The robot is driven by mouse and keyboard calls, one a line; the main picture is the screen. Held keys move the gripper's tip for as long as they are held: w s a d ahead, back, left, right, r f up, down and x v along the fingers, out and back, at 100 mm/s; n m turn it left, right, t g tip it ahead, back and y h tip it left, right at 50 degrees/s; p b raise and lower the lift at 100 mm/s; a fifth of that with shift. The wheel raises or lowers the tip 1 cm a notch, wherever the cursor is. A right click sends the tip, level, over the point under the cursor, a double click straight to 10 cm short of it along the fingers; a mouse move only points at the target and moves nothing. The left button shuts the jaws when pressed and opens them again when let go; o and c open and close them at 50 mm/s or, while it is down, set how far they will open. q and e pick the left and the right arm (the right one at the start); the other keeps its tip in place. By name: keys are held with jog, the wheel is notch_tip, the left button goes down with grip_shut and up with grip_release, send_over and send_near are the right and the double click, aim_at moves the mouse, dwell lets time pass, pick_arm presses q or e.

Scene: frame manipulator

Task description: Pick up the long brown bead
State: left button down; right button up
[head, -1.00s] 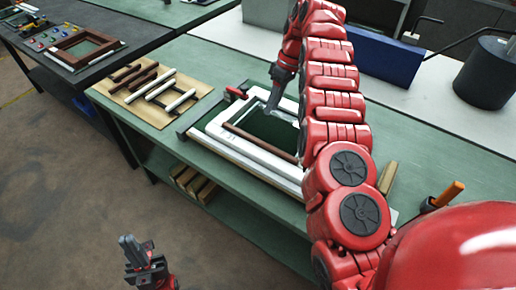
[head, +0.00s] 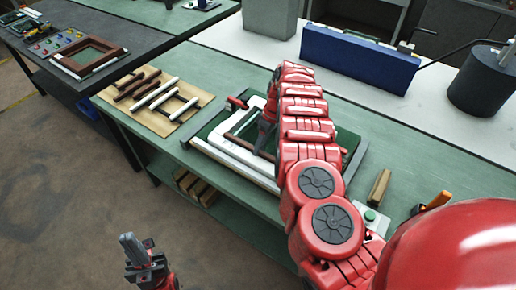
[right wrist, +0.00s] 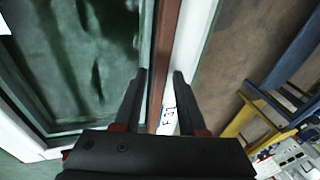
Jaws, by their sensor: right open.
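The long brown bead (right wrist: 164,55) runs along the inner side of a white frame (right wrist: 193,45) in the right wrist view, beside a dark green panel (right wrist: 80,60). In the head view the white frame (head: 225,146) lies on the green bench. My right gripper (right wrist: 162,100) is open, its fingers spread on either side of the bead, with part of the white frame also in the gap. Whether the fingers touch the bead I cannot tell. In the head view my right gripper (head: 264,142) is low over the frame, and my arm hides its right part. My left gripper (head: 130,248) hangs away from the bench.
A tan board (head: 165,105) with several brown and white strips lies left of the frame. A blue box (head: 360,60) and a dark cylinder (head: 485,82) stand on the back bench. A wooden block (head: 380,185) lies to the right.

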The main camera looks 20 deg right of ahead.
grip_shut()
jog(key=shift+r, duration=0.1)
dwell(0.5)
